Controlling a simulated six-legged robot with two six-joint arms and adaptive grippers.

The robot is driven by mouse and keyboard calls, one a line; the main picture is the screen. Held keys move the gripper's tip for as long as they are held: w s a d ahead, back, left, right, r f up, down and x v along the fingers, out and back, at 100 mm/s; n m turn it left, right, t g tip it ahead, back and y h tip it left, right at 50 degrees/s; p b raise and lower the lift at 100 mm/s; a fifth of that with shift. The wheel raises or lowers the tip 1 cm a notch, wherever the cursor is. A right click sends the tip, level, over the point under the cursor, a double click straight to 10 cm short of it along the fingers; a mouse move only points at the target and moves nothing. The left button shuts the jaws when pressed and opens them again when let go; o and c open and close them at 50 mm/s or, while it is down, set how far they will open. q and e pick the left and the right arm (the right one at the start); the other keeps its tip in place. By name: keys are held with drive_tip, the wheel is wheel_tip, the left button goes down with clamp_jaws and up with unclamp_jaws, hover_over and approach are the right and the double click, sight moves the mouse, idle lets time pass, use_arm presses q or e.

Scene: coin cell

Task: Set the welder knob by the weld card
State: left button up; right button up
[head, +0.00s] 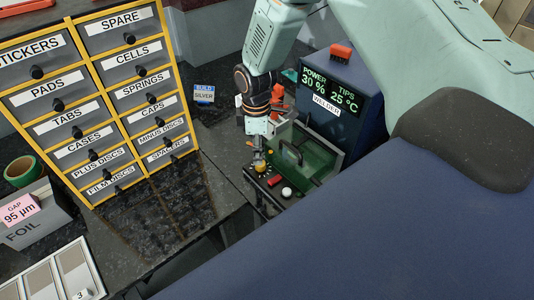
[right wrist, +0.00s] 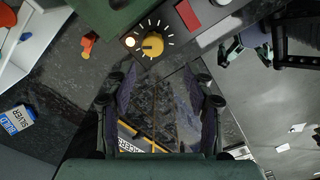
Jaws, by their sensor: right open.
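The welder (head: 340,100) is a dark blue box whose display reads POWER 30 %, TIPS 25 °C. Its yellow knob (head: 260,165) sits on the dark front panel, partly hidden by my right gripper (head: 261,146). In the right wrist view the knob (right wrist: 152,45) shows inside a ring of white tick marks, just beyond the open, empty fingers of the right gripper (right wrist: 165,85). I see no contact there. A small card (head: 204,94) reads BUILD, SILVER; it also shows in the right wrist view (right wrist: 17,119). No separate weld card can be made out.
A lit lamp (right wrist: 129,42) and a red button (right wrist: 188,15) flank the knob. Dark bench top (head: 165,220) is clear between.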

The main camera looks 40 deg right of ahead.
drive_tip(key=shift+d+r, duration=0.35)
drive_tip(key=shift+d, duration=0.25)
drive_tip(key=shift+d+f, duration=0.1)
drive_tip(key=shift+d, duration=0.25)
drive_tip(key=f, duration=0.4)
drive_tip(key=a+f, duration=0.1)
drive_tip(key=f, duration=0.1)
drive_tip(key=shift+w+f, duration=0.3)
drive_tip(key=shift+s+d+f, duration=0.1)
drive_tip(key=shift+d+f, duration=0.2)
drive_tip(key=shift+f, duration=0.2)
drive_tip(key=shift+a, duration=0.3)
drive_tip(key=shift+r, duration=0.1)
drive_tip(key=shift+c, duration=0.8)
drive_tip(key=shift+d, duration=0.25)
drive_tip(key=c, duration=0.5)
drive_tip(key=shift+a, duration=0.1)
clamp_jaws()
